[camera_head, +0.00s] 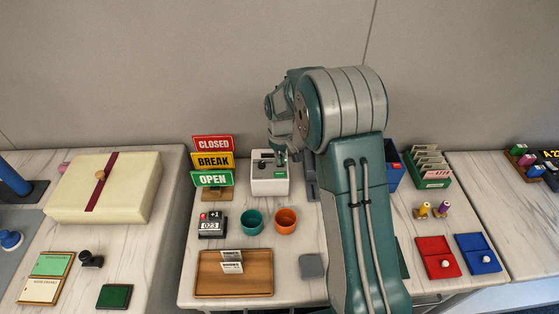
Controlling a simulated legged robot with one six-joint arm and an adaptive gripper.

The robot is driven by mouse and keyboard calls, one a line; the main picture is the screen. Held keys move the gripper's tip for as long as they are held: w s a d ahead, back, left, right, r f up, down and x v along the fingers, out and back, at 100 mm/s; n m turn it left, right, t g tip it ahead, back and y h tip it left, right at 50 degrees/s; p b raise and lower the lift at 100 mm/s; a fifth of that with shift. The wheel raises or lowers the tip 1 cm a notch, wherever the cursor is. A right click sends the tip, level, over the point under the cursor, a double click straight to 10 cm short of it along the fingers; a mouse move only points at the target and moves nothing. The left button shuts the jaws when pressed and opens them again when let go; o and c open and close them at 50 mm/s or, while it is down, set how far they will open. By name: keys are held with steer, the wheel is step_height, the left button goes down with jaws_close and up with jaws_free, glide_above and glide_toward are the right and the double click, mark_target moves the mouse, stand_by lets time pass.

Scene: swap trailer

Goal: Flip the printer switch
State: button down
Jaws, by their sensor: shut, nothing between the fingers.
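A small white box-shaped device (270,187), which looks like the printer, stands at the back of the middle counter, right of the stacked signs. It has a dark slot or panel on its top. My arm reaches over the counter from the front, and my gripper (280,157) points down at the device's top right part. The gripper is shut and empty. It covers part of the device's top, so I cannot make out the switch or tell whether the fingers touch it.
CLOSED, BREAK and OPEN signs (213,161) stand left of the device. A counter stamp (211,224), a teal cup (251,222) and an orange cup (286,220) sit in front. A wooden tray (205,276) lies nearer. A green card box (432,180) stands right of my arm.

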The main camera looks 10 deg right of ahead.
steer(key=shift+f, duration=0.3)
steer(key=shift+r, duration=3.5)
steer(key=shift+s+r, duration=0.15)
steer(key=shift+r, duration=0.2)
steer(key=s+r+m+t, duration=0.1)
steer(key=s+r+t, duration=0.1)
steer(key=s+r, duration=0.6)
steer(key=s+r+m+t, duration=0.1)
steer(key=s+r, duration=0.2)
steer(key=s, duration=0.8)
steer(key=s+r+m+t, duration=0.1)
steer(key=s+r, duration=0.3)
steer(key=s, duration=0.8)
steer(key=shift+r+m+t, duration=0.2)
steer(key=shift+m+t, duration=0.2)
steer(key=shift+t, duration=0.4)
